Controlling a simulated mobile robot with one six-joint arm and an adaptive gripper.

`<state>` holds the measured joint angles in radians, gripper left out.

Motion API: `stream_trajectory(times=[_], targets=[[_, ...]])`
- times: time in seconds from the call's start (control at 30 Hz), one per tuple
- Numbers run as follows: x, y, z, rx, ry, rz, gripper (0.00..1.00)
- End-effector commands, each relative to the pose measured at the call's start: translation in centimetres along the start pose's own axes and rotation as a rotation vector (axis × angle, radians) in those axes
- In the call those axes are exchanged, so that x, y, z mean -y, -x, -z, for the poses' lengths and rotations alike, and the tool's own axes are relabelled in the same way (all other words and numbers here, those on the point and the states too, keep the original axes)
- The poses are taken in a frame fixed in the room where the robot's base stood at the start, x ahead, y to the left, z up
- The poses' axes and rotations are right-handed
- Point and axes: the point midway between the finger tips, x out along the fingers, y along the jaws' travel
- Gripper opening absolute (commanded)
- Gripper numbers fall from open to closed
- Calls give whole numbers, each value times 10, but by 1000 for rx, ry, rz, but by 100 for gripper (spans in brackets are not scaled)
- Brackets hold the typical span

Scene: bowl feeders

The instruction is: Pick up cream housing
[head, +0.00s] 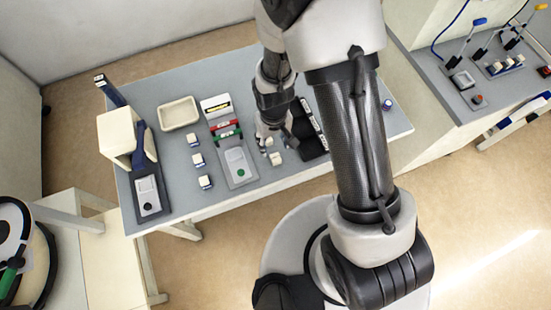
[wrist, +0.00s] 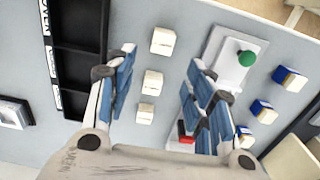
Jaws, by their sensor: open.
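Several plain cream housings stand on the grey table. In the wrist view a larger one (wrist: 163,41) is at the top, one (wrist: 153,83) is in the middle and a smaller one (wrist: 145,113) is below. My gripper (wrist: 163,75) is open and empty, its blue-padded fingers spread to the left and right of this row. In the head view my gripper (head: 270,137) is above the table, close to the cream housings (head: 275,158), and partly hides them.
A black compartment tray (wrist: 82,50) lies left of the row in the wrist view. A grey plate with a green button (wrist: 244,58) is to the right, with blue-and-cream blocks (wrist: 290,77) beyond it. In the head view a cream tray (head: 163,122) stands at the table's back left.

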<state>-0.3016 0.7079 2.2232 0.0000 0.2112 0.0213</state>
Motion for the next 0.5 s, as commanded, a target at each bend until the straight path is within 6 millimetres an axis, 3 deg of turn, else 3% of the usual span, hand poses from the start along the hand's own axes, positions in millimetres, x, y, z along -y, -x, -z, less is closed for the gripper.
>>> stream_trajectory(times=[0.1,0.37,0.5], targets=[[0,-21,0,1,0,0,48],[0,-35,0,-1,0,0,48],[0,-53,-1,1,0,0,48]])
